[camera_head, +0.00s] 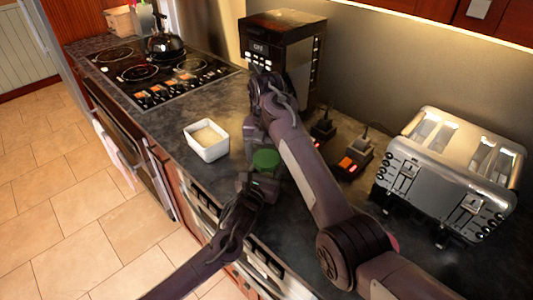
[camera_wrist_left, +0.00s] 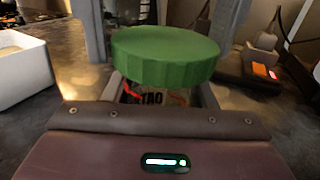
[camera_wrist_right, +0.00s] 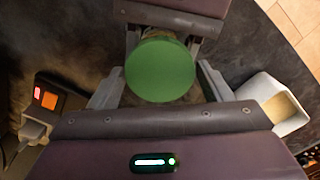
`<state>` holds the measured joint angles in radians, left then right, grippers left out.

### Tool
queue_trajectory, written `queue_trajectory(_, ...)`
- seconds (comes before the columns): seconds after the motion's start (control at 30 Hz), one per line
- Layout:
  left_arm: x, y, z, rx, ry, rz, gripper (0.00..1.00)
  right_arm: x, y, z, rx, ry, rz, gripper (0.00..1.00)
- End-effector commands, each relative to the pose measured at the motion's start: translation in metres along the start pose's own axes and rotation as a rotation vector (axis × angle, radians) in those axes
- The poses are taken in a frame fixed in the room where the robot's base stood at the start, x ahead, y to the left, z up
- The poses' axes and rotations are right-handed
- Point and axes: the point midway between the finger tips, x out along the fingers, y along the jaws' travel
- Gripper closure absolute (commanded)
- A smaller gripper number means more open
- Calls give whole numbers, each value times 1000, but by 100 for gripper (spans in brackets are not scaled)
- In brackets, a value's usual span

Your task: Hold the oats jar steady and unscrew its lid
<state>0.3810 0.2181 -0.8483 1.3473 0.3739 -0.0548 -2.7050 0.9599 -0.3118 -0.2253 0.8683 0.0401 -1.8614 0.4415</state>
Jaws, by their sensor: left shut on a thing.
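The oats jar's round green lid (camera_head: 266,159) shows in the head view between my two grippers. In the left wrist view the lid (camera_wrist_left: 165,55) sits on the jar (camera_wrist_left: 150,94), whose printed label is partly visible. My left gripper (camera_head: 262,178) is shut on the jar body below the lid. My right gripper (camera_head: 264,146) comes from the far side, its fingers on either side of the lid. In the right wrist view the lid (camera_wrist_right: 160,71) lies between these spread fingers, with gaps beside it. Most of the jar body is hidden.
A white square bowl (camera_head: 206,141) stands left of the jar. A toaster (camera_head: 450,175) stands at the right, with small dark devices (camera_head: 350,158) nearer. A black coffee machine (camera_head: 283,55) stands behind. A stove with a kettle (camera_head: 164,46) is at the back left.

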Motion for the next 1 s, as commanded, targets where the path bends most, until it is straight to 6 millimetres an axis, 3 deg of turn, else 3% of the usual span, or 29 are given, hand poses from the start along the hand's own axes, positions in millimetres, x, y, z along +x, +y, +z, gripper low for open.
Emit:
queue_trajectory(0.43,0,0,-1,0,2,0,100,-5,0,0,1,2,0,18)
queue_trajectory(0.8,0,0,-1,0,2,0,100,-47,0,0,6,-2,2,17)
queue_trajectory(1.0,0,0,-1,0,2,0,100,-76,0,0,240,0,3,17)
